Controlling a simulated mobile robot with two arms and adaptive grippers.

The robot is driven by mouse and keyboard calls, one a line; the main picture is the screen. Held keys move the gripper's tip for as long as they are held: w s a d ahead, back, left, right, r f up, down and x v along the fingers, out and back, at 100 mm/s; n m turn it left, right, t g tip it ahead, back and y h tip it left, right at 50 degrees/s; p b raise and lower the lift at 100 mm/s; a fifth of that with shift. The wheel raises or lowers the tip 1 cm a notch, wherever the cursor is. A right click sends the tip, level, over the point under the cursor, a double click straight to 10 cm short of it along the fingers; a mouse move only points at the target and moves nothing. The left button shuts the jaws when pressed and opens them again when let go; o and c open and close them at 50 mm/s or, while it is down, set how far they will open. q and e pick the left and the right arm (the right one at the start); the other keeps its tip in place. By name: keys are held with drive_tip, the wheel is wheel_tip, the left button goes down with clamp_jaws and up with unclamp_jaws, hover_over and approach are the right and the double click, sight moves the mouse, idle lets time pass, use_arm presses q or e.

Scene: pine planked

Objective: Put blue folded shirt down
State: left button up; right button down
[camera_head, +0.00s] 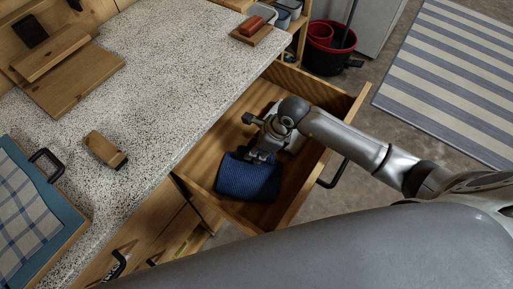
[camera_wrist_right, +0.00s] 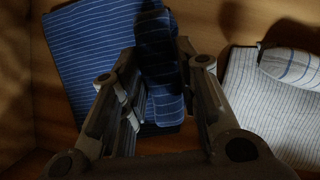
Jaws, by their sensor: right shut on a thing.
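The blue folded shirt (camera_head: 249,179) is a dark blue, thinly striped bundle inside the open wooden drawer (camera_head: 292,205), at its near left part. It also fills the upper middle of the right wrist view (camera_wrist_right: 95,55). My right gripper (camera_head: 258,157) reaches down into the drawer. In the right wrist view its two fingers (camera_wrist_right: 160,85) stand on either side of a raised fold of the blue cloth and are shut on it. Whether the shirt rests fully on the drawer bottom cannot be told. My left gripper is not in view.
A pale striped cloth (camera_wrist_right: 275,100) lies in the drawer beside the shirt. A speckled counter (camera_head: 150,70) runs along the drawer's left. On it are a blue tray (camera_head: 68,203) with checked cloth and a wooden block (camera_head: 104,149). A red bucket (camera_head: 326,45) stands beyond the drawer.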

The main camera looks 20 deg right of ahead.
drive_tip(key=c, duration=1.1)
unclamp_jaws()
drive_tip(key=shift+r, duration=0.1)
drive_tip(key=v, duration=1.2)
